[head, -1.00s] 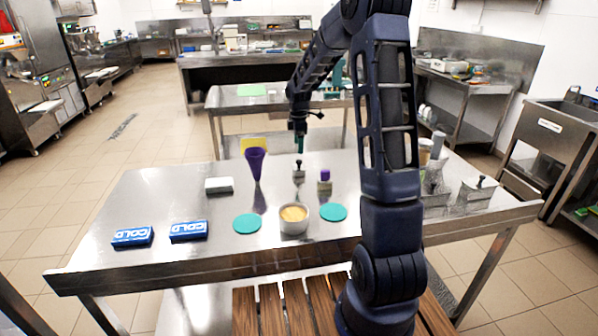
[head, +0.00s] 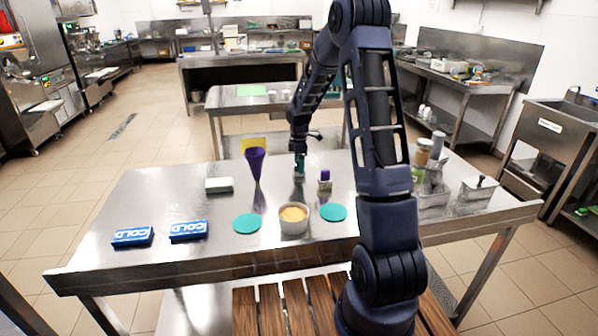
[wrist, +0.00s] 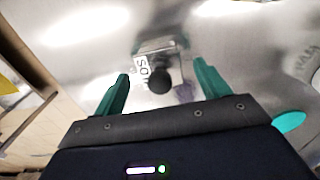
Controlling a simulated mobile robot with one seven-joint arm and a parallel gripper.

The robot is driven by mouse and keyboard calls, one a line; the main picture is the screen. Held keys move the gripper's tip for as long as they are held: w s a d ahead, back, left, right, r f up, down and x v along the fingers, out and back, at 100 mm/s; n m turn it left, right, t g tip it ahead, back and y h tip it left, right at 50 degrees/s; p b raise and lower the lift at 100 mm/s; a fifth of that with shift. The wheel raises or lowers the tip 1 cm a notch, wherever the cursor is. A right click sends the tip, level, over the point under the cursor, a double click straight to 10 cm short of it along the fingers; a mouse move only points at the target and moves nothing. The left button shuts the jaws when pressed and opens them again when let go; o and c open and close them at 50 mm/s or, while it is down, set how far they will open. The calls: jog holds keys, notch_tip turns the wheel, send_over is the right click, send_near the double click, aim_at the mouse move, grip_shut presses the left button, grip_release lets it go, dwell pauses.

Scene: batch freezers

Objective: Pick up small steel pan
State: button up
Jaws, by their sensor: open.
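A small steel pan (wrist: 158,48) with a dark round knob (wrist: 159,84) and a white label lies below my gripper in the wrist view. It sits between and a little beyond the fingertips. In the head view it is mostly hidden by my gripper (head: 299,166), which points down over the steel table. My gripper is open in the wrist view (wrist: 161,70), with one green finger on each side of the knob and nothing held. I cannot tell the height gap to the pan.
A purple-topped steel container (head: 324,182) stands close on the right. A bowl of tan food (head: 293,219) sits between two teal discs (head: 247,223) (head: 333,212) in front. Blue cold packs (head: 188,230) lie front left; steel containers (head: 478,190) stand right.

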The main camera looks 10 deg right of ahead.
notch_tip(320, 180, down, 2)
jog(key=shift+f, duration=0.1)
jog(key=c, duration=1.3)
jog(key=shift+o, duration=0.2)
